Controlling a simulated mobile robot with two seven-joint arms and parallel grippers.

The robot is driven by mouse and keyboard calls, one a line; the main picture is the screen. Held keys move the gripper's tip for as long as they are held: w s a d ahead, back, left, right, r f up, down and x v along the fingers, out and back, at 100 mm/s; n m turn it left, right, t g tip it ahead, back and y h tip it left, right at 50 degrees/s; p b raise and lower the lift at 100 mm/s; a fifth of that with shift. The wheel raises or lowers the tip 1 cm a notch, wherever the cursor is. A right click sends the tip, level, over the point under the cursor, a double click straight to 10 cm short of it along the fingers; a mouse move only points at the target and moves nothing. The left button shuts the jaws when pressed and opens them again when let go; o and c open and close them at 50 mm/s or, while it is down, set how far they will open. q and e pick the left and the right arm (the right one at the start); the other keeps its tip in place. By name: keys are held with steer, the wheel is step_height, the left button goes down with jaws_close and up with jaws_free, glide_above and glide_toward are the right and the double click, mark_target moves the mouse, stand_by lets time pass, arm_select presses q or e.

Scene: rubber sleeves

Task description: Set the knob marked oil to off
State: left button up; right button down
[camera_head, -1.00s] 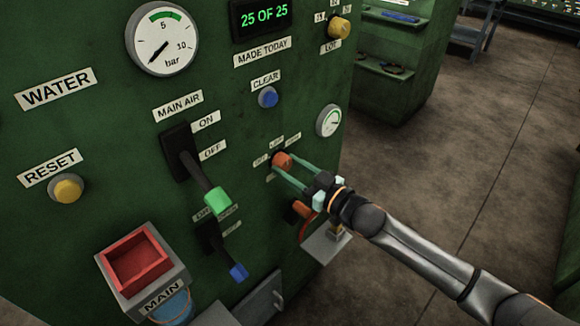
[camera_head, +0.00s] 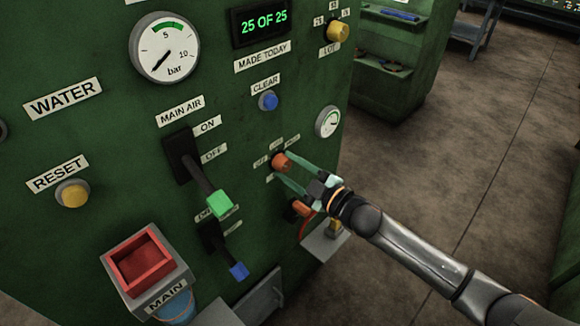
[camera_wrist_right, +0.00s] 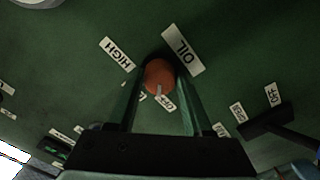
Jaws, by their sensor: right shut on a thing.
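The oil knob (camera_head: 281,162) is a round orange-red knob on the green panel, with small labels around it. In the right wrist view the knob (camera_wrist_right: 158,76) sits between the fingers, near the OIL label (camera_wrist_right: 182,50) and the HIGH label (camera_wrist_right: 118,55). Its grey pointer mark faces down in that view, close to the OFF label (camera_wrist_right: 168,103); exact alignment is hard to tell. A label left of OFF is partly hidden by a finger. My right gripper (camera_head: 283,169) is shut on the knob, one finger on each side. My left gripper is not in view.
A second orange-red knob (camera_head: 301,208) is just below my right gripper. The main air lever (camera_head: 217,202) with its green end and a blue-ended lever (camera_head: 238,271) stick out to the left. A small gauge (camera_head: 328,122) is above right. Open floor lies right of the panel.

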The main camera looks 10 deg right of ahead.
steer(key=shift+n, duration=0.6)
steer(key=shift+c, duration=1.6)
jaws_free()
steer(key=shift+s, duration=0.1)
steer(key=v, duration=1.2)
steer(key=shift+s+b, duration=0.15)
steer(key=shift+b, duration=0.2)
steer(key=shift+d, duration=0.1)
